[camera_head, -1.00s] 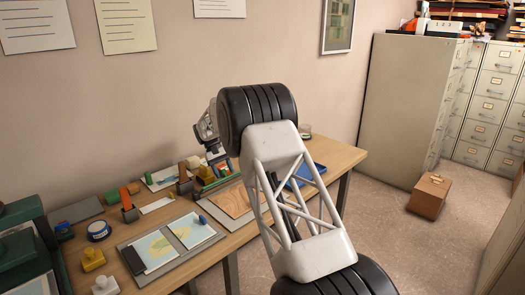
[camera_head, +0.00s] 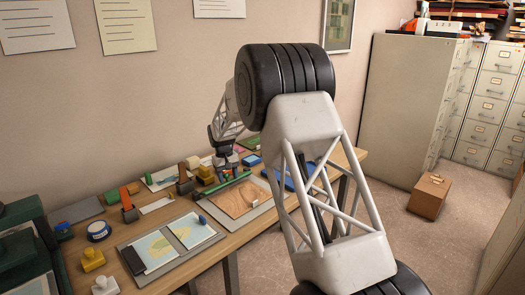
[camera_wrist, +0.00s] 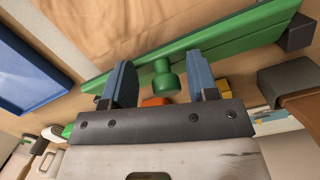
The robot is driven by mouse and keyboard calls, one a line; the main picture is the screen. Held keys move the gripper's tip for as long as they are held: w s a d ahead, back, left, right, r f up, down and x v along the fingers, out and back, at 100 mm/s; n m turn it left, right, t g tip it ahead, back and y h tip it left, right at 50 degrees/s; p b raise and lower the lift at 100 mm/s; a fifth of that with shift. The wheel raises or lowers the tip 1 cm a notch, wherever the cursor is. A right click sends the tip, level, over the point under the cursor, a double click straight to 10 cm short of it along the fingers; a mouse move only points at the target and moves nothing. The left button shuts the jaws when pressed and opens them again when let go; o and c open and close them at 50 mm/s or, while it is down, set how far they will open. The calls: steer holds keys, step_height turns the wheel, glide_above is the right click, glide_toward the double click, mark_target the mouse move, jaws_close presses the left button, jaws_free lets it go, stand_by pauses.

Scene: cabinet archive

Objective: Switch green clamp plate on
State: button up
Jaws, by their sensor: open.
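The green clamp plate (camera_wrist: 225,45) is a long green bar with a round knob (camera_wrist: 165,82), lying along the edge of a wooden board. In the head view the clamp plate (camera_head: 228,186) is a thin green strip on the desk, just below my gripper (camera_head: 226,163). In the wrist view my gripper (camera_wrist: 161,76) is open, with one blue finger on each side of the green knob. I cannot tell whether either finger touches it. The far side of the knob is hidden.
The wooden board (camera_head: 236,200) lies in front of the bar. A blue tray (camera_wrist: 40,65) lies to the left in the wrist view. Stamps, a clipboard (camera_head: 172,245) with maps and other desk items crowd the desk's left part. Filing cabinets (camera_head: 410,100) stand at the right.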

mark_target(230, 181)
steer(key=shift+s+d+f+t+y, duration=0.2)
steer(key=shift+s+f+t+y, duration=0.1)
steer(key=shift+t+y, duration=0.3)
step_height(230, 181, up, 2)
steer(key=shift+w+r, duration=0.1)
step_height(230, 181, up, 6)
steer(key=s+d+r+m, duration=0.1)
steer(key=s+d+r, duration=1)
steer(key=s+d, duration=0.3)
steer(key=shift+s+r+m+t, duration=0.2)
steer(key=shift+r+m+t, duration=0.1)
steer(key=shift+t, duration=0.1)
stand_by(0.3)
stand_by(0.4)
